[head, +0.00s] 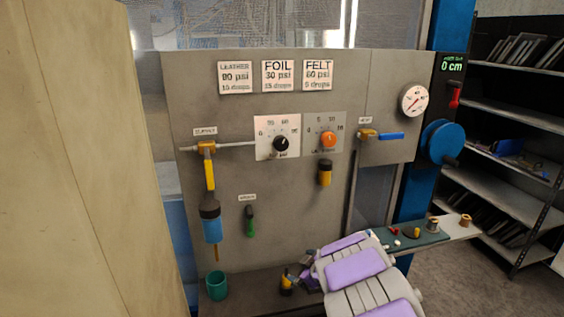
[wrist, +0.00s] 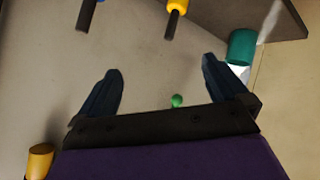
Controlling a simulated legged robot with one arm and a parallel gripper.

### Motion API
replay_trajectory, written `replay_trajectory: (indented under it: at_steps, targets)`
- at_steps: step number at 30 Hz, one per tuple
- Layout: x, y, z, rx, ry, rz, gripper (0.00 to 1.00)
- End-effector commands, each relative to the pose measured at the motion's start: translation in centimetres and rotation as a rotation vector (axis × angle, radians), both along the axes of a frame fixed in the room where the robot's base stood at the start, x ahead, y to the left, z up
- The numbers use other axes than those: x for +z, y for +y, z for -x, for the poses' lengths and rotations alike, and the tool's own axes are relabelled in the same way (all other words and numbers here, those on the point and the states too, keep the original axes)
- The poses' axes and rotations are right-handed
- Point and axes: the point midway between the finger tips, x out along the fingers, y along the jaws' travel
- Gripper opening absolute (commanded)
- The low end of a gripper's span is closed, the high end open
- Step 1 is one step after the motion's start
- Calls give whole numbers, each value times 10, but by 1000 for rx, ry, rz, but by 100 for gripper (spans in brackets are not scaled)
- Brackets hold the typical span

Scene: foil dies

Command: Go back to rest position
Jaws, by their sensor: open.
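My gripper (wrist: 161,72) is open in the wrist view, its two dark fingers spread with nothing between their tips. In the head view my gripper (head: 300,272) is low, in front of the shelf at the panel's foot, and is partly hidden by my purple and grey arm. The wrist view faces the grey panel. A small green knob (wrist: 177,100) shows just beyond the gripper's base, between the fingers.
The grey panel (head: 225,125) carries a black dial (head: 281,143), an orange knob (head: 328,140), a blue-handled valve (head: 390,135) and a gauge (head: 414,100). A yellow supply handle (head: 209,174) hangs down at left. A side ledge (head: 462,232) holds small parts. Bookshelves stand at right.

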Motion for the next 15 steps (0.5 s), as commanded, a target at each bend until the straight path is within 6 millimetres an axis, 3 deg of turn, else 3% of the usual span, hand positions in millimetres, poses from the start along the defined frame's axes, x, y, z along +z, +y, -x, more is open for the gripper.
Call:
replay_trajectory:
  at_steps: [1,4,8,12,15]
  targets:
    - [21,-22,-2,-79,-14,41,100]
    - [52,-68,5,-243,-13,115,100]
    - [91,-120,31,-449,11,180,100]
    - [120,-162,78,-652,81,217,100]
    - [135,-181,121,-779,153,220,100]
